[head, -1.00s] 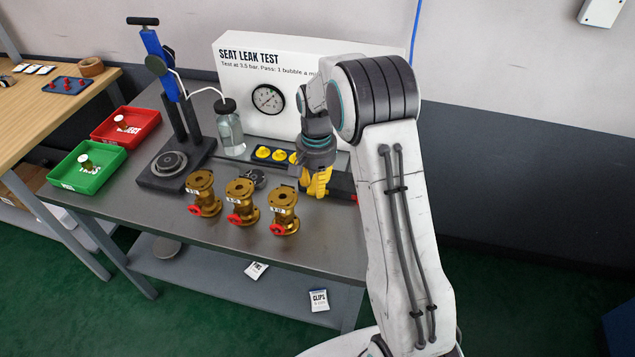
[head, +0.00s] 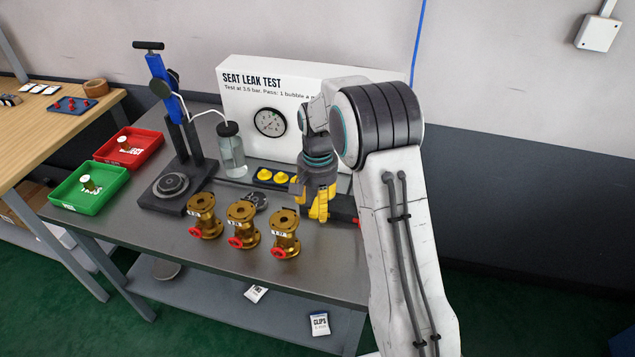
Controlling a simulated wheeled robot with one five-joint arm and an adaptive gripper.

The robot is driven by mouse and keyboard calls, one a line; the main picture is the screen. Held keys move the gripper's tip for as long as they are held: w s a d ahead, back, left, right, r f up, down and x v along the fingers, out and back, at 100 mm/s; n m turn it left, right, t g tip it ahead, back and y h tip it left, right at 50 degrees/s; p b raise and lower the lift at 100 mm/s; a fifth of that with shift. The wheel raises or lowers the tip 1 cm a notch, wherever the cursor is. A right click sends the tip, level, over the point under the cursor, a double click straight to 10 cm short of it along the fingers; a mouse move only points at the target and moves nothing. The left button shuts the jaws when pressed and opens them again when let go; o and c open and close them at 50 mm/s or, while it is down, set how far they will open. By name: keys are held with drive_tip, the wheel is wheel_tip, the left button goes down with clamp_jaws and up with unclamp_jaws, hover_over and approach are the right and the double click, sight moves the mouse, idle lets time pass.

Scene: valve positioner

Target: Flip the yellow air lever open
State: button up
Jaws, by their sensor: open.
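My gripper (head: 319,217) has yellow fingers and points down over the right part of the grey bench, behind and to the right of the brass valves. It is open, and I see nothing held in it. I cannot make out the yellow air lever as a separate thing; my gripper and arm cover that part of the bench. A dark and red fixture (head: 343,207) shows partly beside and behind the fingers. I cannot tell whether the fingers touch anything.
Several brass valves (head: 241,225) with red handwheels stand in front. Yellow round pieces (head: 264,174) sit on a dark strip behind. A white test panel (head: 240,98) with a gauge (head: 270,122), a water bottle (head: 231,150) and a clamp stand (head: 176,150) stand behind. Red (head: 105,154) and green (head: 65,196) trays are left.

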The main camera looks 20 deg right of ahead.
wheel_tip(320, 180, up, 10)
drive_tip(key=shift+r, duration=0.25)
idle(0.7)
